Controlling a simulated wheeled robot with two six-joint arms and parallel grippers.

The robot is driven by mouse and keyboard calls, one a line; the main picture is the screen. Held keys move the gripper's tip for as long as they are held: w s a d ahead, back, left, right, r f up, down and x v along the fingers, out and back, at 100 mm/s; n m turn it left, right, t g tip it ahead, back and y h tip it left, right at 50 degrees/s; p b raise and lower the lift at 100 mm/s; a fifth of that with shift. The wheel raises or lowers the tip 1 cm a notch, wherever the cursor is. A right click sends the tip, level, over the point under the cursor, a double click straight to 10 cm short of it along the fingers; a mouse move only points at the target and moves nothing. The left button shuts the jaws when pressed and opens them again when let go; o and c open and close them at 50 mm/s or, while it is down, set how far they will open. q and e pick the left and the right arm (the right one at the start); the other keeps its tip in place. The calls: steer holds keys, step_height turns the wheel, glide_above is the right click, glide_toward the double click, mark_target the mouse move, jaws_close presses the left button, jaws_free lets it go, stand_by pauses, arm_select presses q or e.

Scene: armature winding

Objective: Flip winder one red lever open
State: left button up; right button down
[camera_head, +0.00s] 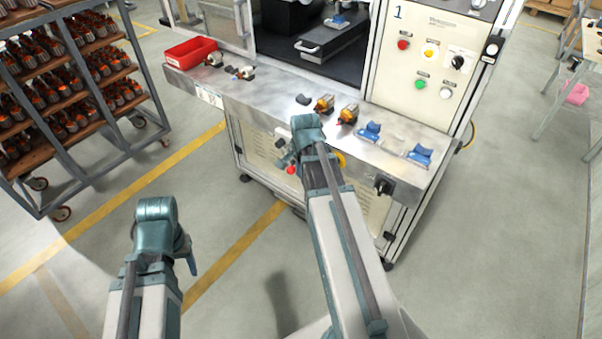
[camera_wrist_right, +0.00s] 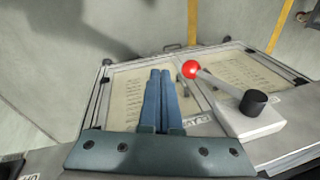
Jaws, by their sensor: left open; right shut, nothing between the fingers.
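The winder one machine (camera_head: 430,65) bears a "1" on its cream panel. Its red lever has a red ball knob (camera_wrist_right: 191,68) on a rod running to a black hub. In the head view the knob (camera_head: 291,170) shows low on the machine's front; my right arm seems to hide the hub. My right gripper (camera_wrist_right: 160,75) is shut and empty, its fingers just left of the knob in the wrist view, apparently without contact. In the head view it (camera_head: 284,158) is beside the knob. My left gripper (camera_head: 190,264) is open and empty, hanging over the floor away from the machine.
The metal ledge (camera_head: 270,105) carries a red bin (camera_head: 190,52), several copper-wound armatures (camera_head: 347,113) and blue holders (camera_head: 419,154). A black knob (camera_head: 384,187) sits on the front to the right. A rack (camera_head: 75,85) of armatures stands left. The floor between is clear.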

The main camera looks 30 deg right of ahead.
arm_select(q)
step_height(320, 180, down, 3)
steer(key=shift+b, duration=0.95)
arm_select(e)
steer(key=w+f, duration=0.1)
steer(key=w, duration=0.1)
steer(key=w+f, duration=0.2)
steer(key=shift+w+d, duration=0.1)
steer(key=shift+d, duration=0.1)
arm_select(q)
steer(key=shift+f, duration=0.1)
